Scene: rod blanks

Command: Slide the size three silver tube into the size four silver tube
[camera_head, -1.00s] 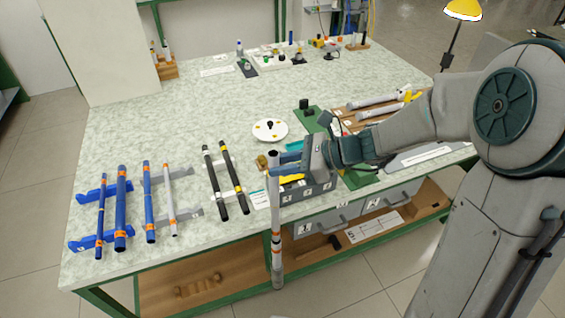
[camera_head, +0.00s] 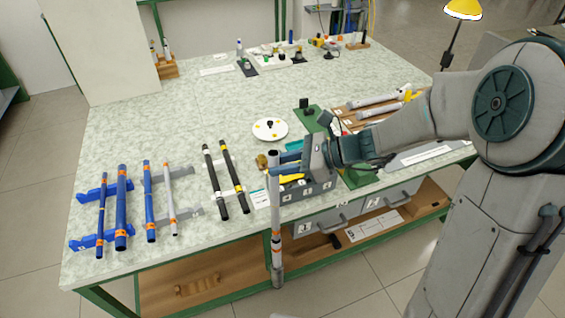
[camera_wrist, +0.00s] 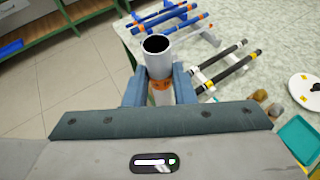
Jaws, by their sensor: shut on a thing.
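My gripper (camera_head: 285,170) is shut on a long silver tube (camera_head: 274,215) and holds it upright in front of the table's front edge. The tube's lower part hangs below the tabletop, with orange and dark marks and a grey lower end. In the wrist view the fingers (camera_wrist: 160,92) press on both sides of the tube (camera_wrist: 160,62) near an orange band, and its open, dark mouth faces the camera. Its size is not readable. Two more silver tubes, one upper (camera_head: 378,100) and one lower (camera_head: 380,112), lie on a wooden rack at the right, partly behind my arm.
Blue tubes (camera_head: 121,205) and a thin white tube (camera_head: 169,200) lie on blue and grey holders at the left. Two black tubes (camera_head: 228,175) lie beside them. A white disc (camera_head: 270,129) lies behind.

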